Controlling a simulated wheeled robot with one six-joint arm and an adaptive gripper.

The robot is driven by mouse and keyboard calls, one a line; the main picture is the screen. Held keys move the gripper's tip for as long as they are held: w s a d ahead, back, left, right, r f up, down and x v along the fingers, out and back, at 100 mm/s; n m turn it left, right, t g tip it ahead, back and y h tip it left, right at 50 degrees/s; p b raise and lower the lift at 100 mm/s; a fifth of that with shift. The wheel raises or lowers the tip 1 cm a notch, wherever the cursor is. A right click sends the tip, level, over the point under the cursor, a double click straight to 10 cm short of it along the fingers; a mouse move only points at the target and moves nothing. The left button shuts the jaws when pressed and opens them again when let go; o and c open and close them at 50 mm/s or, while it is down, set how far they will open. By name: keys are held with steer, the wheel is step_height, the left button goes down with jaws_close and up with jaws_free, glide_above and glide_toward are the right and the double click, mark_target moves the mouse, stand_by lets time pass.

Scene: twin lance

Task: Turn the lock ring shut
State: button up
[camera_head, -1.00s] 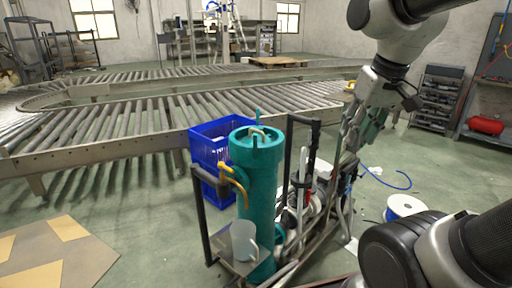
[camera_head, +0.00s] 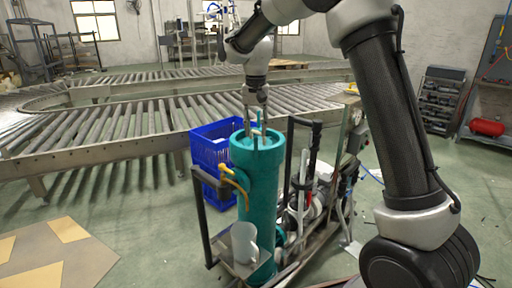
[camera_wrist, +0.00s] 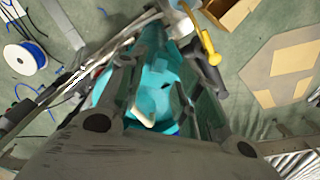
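The teal upright cylinder (camera_head: 258,215) stands on a cart and has a thick teal ring (camera_head: 243,147) around its top, which I take to be the lock ring. A short teal peg and a pale handle show at the top. My gripper (camera_head: 254,126) points down just over the top. In the wrist view my gripper (camera_wrist: 168,55) has its two fingers apart, with the teal top (camera_wrist: 119,88) and the pale handle (camera_wrist: 144,115) showing between and beside them. The fingers hide part of the ring, and I cannot tell whether they touch it.
A yellow-handled tap (camera_head: 235,180) sticks out from the cylinder's side. A clear jug (camera_head: 244,243) stands on the cart below it. Black cart posts (camera_head: 288,165) rise close by. A blue crate (camera_head: 208,150) stands behind. A roller conveyor (camera_head: 100,125) runs across the back.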

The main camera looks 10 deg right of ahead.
mark_target(256, 151)
step_height(256, 151, down, 7)
steer(key=shift+f, duration=0.2)
jaws_close()
stand_by(0.3)
